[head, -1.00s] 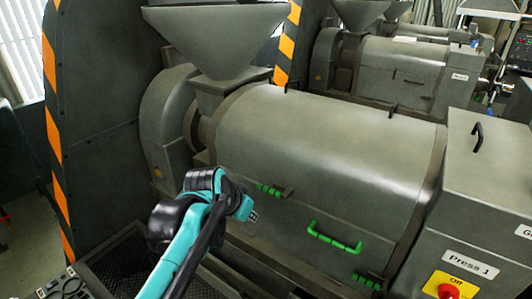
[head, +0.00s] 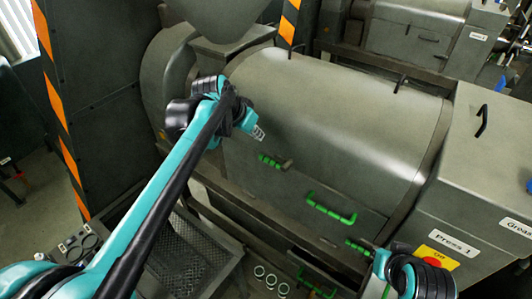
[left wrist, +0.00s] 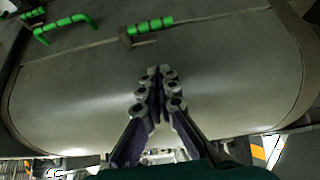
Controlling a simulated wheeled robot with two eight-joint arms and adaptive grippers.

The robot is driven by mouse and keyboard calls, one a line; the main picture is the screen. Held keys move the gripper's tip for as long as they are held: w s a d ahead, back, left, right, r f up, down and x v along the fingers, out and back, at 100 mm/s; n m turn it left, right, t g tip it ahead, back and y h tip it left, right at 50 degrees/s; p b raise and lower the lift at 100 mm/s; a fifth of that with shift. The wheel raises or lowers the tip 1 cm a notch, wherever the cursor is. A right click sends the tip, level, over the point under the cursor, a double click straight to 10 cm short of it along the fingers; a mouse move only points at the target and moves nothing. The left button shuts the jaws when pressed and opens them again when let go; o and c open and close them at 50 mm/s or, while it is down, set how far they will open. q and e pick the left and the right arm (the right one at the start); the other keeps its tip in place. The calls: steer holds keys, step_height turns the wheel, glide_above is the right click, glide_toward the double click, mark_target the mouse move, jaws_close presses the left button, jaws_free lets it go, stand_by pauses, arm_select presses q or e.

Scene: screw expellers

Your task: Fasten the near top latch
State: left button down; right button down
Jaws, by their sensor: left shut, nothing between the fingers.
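The press has a grey rounded lid (head: 340,110) with two green-gripped latches along its lower front edge. One latch (head: 270,161) is left of a green handle (head: 331,208); the other latch (head: 358,247) is to its right. My left gripper (head: 259,133) is shut and empty, just above the left latch and apart from it. In the left wrist view the shut fingers (left wrist: 160,80) point at the lid surface (left wrist: 225,80), with a latch grip (left wrist: 150,27) beyond their tips. Whether either latch is fastened is unclear. My right arm shows at bottom right; its fingers do not.
Another green handle (head: 315,287) sits lower on the press. A mesh tray (head: 185,262) and several rings (head: 270,278) lie below the front. The control box (head: 490,165) stands right, the hopper (head: 220,15) above left.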

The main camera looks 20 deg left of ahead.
arm_select(q)
glide_above(266, 160)
step_height(266, 160, down, 7)
steer(key=shift+s+d+r, duration=0.1)
step_height(266, 160, down, 4)
steer(key=shift+r+p, duration=0.1)
steer(key=shift+p, duration=0.25)
steer(key=shift+s+f, duration=0.15)
steer(key=shift+f, duration=0.4)
steer(key=shift+a+f+h+b, duration=0.2)
steer(key=shift+f+h+b, duration=0.1)
steer(key=shift+b, duration=0.15)
